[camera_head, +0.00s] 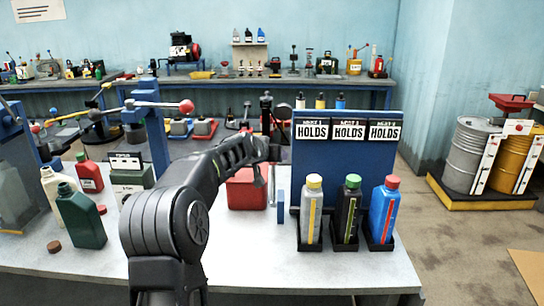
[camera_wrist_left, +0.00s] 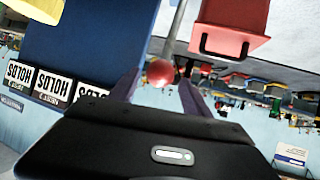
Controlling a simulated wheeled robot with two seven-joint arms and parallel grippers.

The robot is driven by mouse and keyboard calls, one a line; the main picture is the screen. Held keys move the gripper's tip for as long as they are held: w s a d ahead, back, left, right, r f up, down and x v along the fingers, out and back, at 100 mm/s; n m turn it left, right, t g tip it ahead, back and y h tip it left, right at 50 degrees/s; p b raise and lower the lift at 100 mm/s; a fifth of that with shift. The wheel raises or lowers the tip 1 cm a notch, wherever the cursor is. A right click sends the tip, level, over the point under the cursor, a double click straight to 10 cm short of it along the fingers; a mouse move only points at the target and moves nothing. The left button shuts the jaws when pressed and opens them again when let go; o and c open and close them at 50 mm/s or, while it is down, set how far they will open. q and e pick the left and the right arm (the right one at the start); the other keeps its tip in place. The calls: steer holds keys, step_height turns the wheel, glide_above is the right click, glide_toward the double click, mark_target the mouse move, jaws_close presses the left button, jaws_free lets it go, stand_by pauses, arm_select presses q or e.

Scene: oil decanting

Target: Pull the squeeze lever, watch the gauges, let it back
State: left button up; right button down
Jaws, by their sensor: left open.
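My left gripper (camera_head: 270,152) is open beside the left edge of the blue panel (camera_head: 345,165). A grey rod (camera_head: 272,184) shows just below it. In the left wrist view a red ball knob (camera_wrist_left: 160,72) on a grey rod appears between the spread fingers of the gripper (camera_wrist_left: 160,84), with gaps at both sides. I cannot tell how deep between them it sits. The knob is hidden behind the gripper in the head view. No dial gauge can be made out; the barrels at the right carry white strips (camera_head: 486,165) with red marks. My right gripper is not in view.
Yellow-capped (camera_head: 312,212), green-capped (camera_head: 348,212) and red-capped (camera_head: 384,212) bottles stand in black holders before the panel. A red box (camera_head: 246,190) sits left of the rod. Green (camera_head: 80,220) and cream (camera_head: 53,190) bottles stand at the left. The table front (camera_head: 260,270) is clear.

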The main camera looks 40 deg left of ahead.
arm_select(q)
steer(key=shift+s+d, duration=0.1)
steer(key=shift+s+d+r, duration=0.15)
steer(key=shift+s+r, duration=0.05)
steer(key=shift+s, duration=0.2)
steer(key=b+v, duration=0.1)
steer(key=v, duration=0.5)
steer(key=shift+s+r, duration=0.2)
steer(key=shift+s, duration=0.15)
steer(key=shift+d, duration=0.1)
